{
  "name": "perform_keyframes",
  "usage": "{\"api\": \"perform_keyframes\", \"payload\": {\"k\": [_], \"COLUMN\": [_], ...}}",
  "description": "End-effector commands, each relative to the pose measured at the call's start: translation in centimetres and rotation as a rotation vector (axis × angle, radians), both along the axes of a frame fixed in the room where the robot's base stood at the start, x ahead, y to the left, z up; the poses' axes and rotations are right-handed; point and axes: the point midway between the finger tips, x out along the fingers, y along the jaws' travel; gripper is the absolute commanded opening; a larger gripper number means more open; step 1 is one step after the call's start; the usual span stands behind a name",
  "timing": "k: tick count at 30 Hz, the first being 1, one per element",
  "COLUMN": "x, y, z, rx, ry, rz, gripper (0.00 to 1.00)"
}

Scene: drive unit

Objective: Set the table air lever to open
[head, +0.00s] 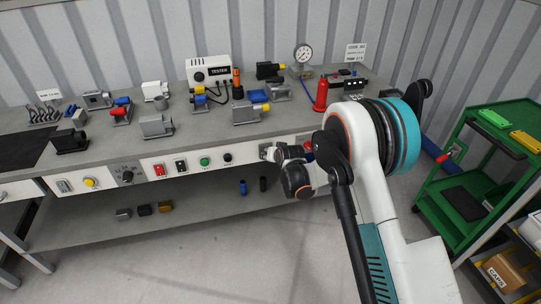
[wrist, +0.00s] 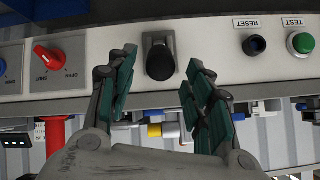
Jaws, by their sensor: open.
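A red lever (wrist: 47,57) on a grey plate marked OPEN and SHUT sits on the bench's front panel, left of my gripper in the wrist view. It lies at a slant across its plate; I cannot tell its setting surely. In the head view a bit of red (head: 308,146) shows beside my arm, mostly hidden. My gripper (wrist: 162,62) is open and empty, its fingers on either side of a black knob (wrist: 160,62) on a grey plate. I cannot tell whether they touch it. In the head view my gripper (head: 269,152) is at the panel.
A blue knob (wrist: 3,66) is left of the red lever. A black RESET button (wrist: 254,45) and green TEST button (wrist: 300,42) are to the right. The benchtop (head: 205,138) holds several parts. A green cart (head: 480,180) stands right; the floor in front is clear.

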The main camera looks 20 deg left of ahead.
Motion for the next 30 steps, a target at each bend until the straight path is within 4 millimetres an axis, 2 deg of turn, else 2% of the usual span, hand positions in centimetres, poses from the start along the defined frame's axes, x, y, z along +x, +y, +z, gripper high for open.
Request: {"api": "perform_keyframes", "payload": {"k": [6,12,30], "x": [-2.6,-4.0,-4.5], "y": [-1.7,-2.6,-2.9], "z": [2.5,3.9,4.4], "rx": [0.0,0.001,0.001], "ry": [0.0,0.0,0.0], "rz": [0.0,-0.001,-0.001], "gripper": [0.47,0.47,0.47]}}
